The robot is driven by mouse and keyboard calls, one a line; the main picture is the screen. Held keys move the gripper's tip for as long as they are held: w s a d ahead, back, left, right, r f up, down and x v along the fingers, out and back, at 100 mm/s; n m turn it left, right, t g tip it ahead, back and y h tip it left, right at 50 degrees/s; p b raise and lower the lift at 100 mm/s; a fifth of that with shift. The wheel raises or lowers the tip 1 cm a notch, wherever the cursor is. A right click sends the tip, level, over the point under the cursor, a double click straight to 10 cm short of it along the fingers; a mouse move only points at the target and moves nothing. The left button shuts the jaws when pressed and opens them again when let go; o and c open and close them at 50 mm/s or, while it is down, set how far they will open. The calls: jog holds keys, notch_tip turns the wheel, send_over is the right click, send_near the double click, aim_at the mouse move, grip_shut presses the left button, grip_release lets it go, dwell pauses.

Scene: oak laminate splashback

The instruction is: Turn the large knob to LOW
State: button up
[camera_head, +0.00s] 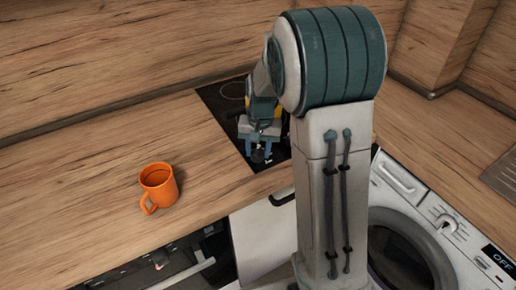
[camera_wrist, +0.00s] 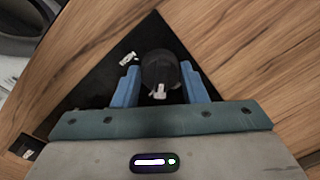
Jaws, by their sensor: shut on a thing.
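The large knob (camera_wrist: 160,72) is dark and round with a small pale pointer mark on it, on the black cooktop in the wrist view. My gripper (camera_wrist: 160,86) has its two blue fingers on either side of the knob, shut on it. In the head view my gripper (camera_head: 259,153) points down at the front part of the cooktop (camera_head: 219,107), and the knob there is small and dark between the fingers. White markings (camera_wrist: 127,59) show on the cooktop beside the knob, too small to read. The LOW label cannot be made out.
An orange mug (camera_head: 158,187) stands on the wooden counter (camera_head: 95,170) left of the cooktop. A washing machine (camera_head: 410,235) with an OFF display is at the lower right. A wooden splashback (camera_head: 120,45) rises behind. The counter around the mug is clear.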

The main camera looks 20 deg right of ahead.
aim_at(261, 153)
jog(key=shift+m, duration=0.5)
jog(key=o, duration=1)
jog(key=shift+c, duration=0.2)
notch_tip(261, 153, up, 14)
jog(key=shift+s+d, duration=0.15)
jog(key=shift+d, duration=0.2)
jog(key=shift+s, duration=0.1)
jog(key=s+f+n+t, duration=0.1)
jog(key=s+f+n, duration=0.1)
jog(key=s, duration=0.8)
jog(key=s+f+n+t, duration=0.1)
jog(key=s+f+n, duration=0.1)
jog(key=s, duration=0.8)
jog(key=shift+a+n+t+h, duration=0.3)
jog(key=shift+a+n+t, duration=0.1)
jog(key=shift+a, duration=0.05)
